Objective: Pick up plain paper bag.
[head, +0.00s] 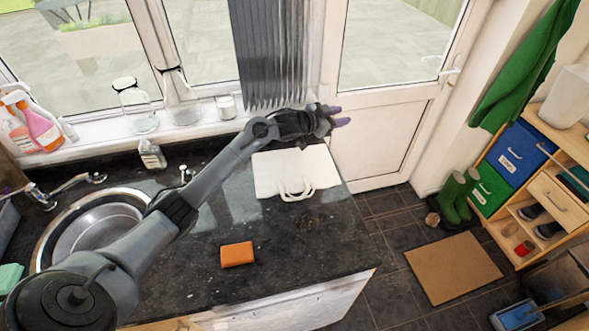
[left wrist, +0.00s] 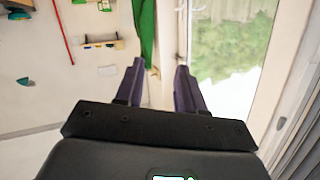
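The plain paper bag (head: 268,174) is white and lies on the dark counter, with its handle loops toward the front. In the head view my left gripper (head: 341,113) is above and beyond the bag's back right side, over the counter's end near the door. My left forearm passes over the bag's back edge. In the left wrist view the two purple fingers of the left gripper (left wrist: 160,72) stand apart with nothing between them. The bag does not show in that view. My right gripper is in neither view.
An orange sponge (head: 237,254) lies on the counter in front of the bag. A round sink (head: 60,222) is at the left. Bottles and a white candle (head: 226,107) stand along the windowsill. The counter between sponge and bag is clear. The white door (head: 385,130) is close behind the gripper.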

